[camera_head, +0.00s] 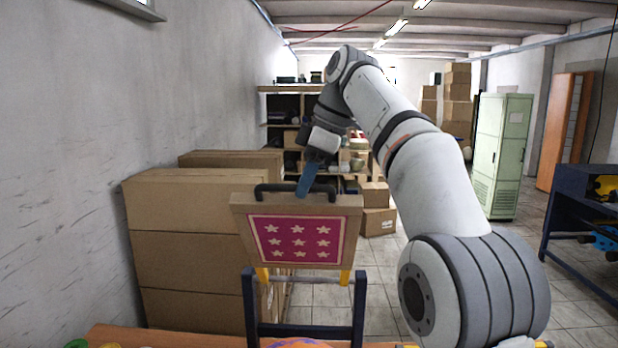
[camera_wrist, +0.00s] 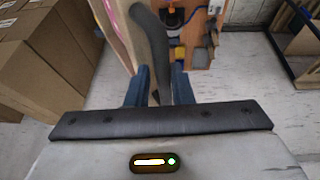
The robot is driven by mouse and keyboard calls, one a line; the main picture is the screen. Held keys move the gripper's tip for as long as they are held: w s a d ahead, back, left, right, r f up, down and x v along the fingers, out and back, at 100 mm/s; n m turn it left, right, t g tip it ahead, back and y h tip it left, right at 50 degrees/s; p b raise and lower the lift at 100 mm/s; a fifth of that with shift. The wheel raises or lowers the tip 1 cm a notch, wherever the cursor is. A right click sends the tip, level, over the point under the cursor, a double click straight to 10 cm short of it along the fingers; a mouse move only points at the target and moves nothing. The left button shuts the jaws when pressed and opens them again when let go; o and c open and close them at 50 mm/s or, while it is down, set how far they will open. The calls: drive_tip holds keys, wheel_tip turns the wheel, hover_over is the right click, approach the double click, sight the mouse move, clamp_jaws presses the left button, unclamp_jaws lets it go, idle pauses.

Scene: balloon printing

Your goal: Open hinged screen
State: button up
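The hinged screen (camera_head: 345,215) has a wooden frame around a magenta panel with pale stars. It stands raised and nearly upright, its panel facing the head camera. A black handle (camera_head: 270,188) runs along its top edge; it also shows in the wrist view (camera_wrist: 152,40). My gripper (camera_head: 308,182) reaches the handle from above. In the wrist view my gripper's blue fingers (camera_wrist: 160,75) lie on both sides of the handle, close against it, and appear shut on it. Yellow hinge parts (camera_head: 262,275) show at the screen's lower edge, above a dark blue stand (camera_head: 250,310).
An orange table (camera_head: 135,336) edges the bottom, with a partly visible purple-pink item (camera_head: 297,344). Large cardboard boxes (camera_head: 185,260) stand at left along the wall. A green cabinet (camera_head: 500,155) and a dark blue bench (camera_head: 570,200) stand at right. Tiled floor between is clear.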

drive_tip(key=shift+o, duration=0.8)
drive_tip(key=shift+w+f, duration=0.35)
drive_tip(key=shift+w, duration=0.15)
drive_tip(key=shift+o, duration=1.1)
drive_tip(key=shift+s+r, duration=0.15)
drive_tip(key=shift+s, duration=0.05)
drive_tip(key=shift+w, duration=0.1)
drive_tip(key=shift+a+r, duration=0.1)
